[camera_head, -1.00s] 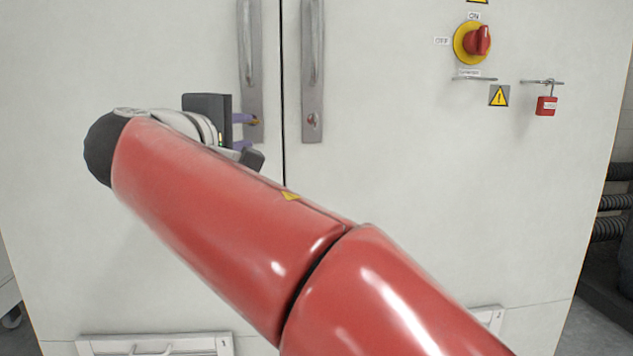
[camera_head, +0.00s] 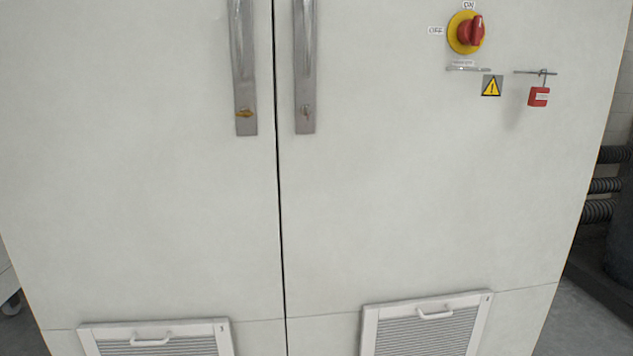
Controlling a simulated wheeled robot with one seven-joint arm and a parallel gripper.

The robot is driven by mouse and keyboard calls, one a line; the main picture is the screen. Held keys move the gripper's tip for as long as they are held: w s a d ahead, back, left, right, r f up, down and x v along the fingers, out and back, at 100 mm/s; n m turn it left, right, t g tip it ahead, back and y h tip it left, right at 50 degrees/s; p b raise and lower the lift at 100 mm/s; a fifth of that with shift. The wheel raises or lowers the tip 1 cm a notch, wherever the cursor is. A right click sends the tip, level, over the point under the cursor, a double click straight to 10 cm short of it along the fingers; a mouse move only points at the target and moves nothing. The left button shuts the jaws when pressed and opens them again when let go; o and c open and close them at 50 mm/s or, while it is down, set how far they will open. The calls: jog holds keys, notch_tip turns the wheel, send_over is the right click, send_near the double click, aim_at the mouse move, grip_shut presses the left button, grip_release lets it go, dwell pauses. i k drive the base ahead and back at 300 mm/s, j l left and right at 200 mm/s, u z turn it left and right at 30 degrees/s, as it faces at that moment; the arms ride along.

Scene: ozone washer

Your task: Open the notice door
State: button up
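A tall white cabinet has two doors, left (camera_head: 130,180) and right (camera_head: 400,200), that meet at a dark vertical seam. Both look shut. The left door has a long metal handle (camera_head: 243,50) with a brass-coloured piece (camera_head: 244,113), perhaps a key or latch, lying sideways at its lower end. The right door has a matching handle (camera_head: 304,50) with a small lock (camera_head: 305,110) low on its plate. A yellow warning sign (camera_head: 492,86) is on the right door. I cannot tell which door is the notice door. My gripper is out of view.
A red rotary switch on a yellow disc (camera_head: 466,33) and a red padlock (camera_head: 539,97) on a hasp are on the right door. Louvred vents, left (camera_head: 152,334) and right (camera_head: 430,315), sit low on the cabinet. Dark ribbed hoses (camera_head: 603,186) are at the right.

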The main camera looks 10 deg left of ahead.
aim_at(133, 188)
jog(key=u, duration=1.65)
